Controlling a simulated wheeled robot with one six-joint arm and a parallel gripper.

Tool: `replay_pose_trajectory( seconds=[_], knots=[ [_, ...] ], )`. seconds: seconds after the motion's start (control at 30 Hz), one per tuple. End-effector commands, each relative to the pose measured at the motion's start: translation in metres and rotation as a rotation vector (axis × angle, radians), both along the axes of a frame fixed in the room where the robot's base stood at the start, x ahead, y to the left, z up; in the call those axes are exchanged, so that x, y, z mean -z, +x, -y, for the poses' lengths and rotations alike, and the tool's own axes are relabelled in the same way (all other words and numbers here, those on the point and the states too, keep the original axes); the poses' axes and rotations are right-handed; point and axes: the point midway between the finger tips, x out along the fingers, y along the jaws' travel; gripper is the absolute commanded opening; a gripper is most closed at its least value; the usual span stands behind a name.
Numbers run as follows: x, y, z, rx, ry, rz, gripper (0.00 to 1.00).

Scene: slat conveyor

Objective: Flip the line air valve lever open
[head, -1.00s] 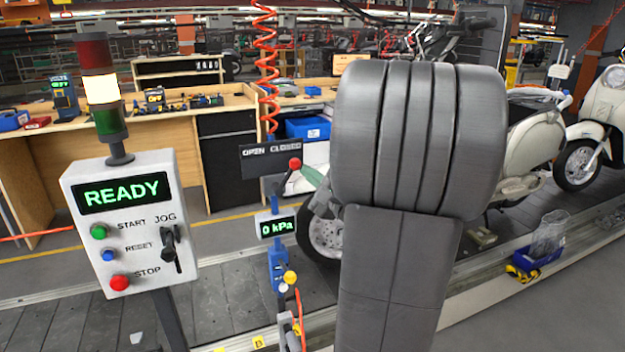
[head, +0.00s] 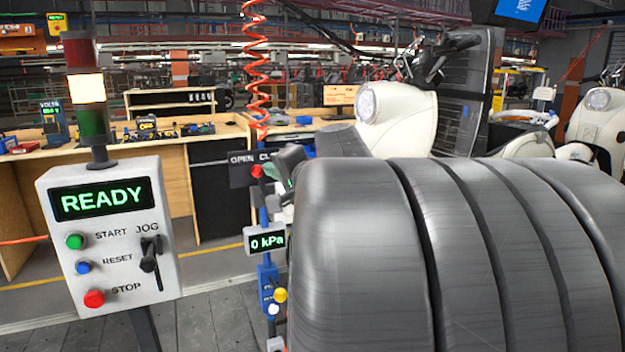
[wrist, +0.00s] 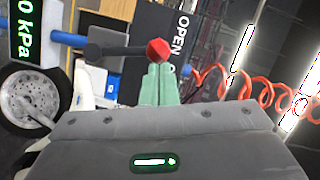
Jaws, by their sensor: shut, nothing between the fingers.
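The valve lever has a dark shaft and a red knob (head: 257,171), at the top of the blue post in the head view. It stands about upright, leaning slightly left, in front of the OPEN/CLOSED sign (head: 240,160). In the wrist view the red knob (wrist: 158,49) is just beyond my fingertips, with its shaft running left. My gripper (wrist: 159,68) has its green fingers together and empty, right at the knob on its right side in the head view. Whether they touch it is unclear. The pressure display (head: 265,241) reads 0 kPa. My arm hides part of the sign.
A control box (head: 110,235) showing READY stands at the left, with a signal tower (head: 87,90) above it. A coiled red hose (head: 256,75) hangs above the post. A white scooter (head: 400,115) is behind my arm. Workbenches (head: 170,140) stand behind.

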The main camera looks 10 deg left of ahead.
Motion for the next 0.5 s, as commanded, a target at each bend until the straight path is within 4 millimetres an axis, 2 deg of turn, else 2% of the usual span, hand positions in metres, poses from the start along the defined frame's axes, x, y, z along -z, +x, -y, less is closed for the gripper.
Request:
replay_pose_trajectory(
  seconds=[0.3, 0.5],
  knots=[
    [0.002, -0.013, -0.019, -0.005, -0.208, 0.142, 0.00],
    [0.004, -0.017, -0.024, -0.001, -0.247, 0.167, 0.00]
  ],
)
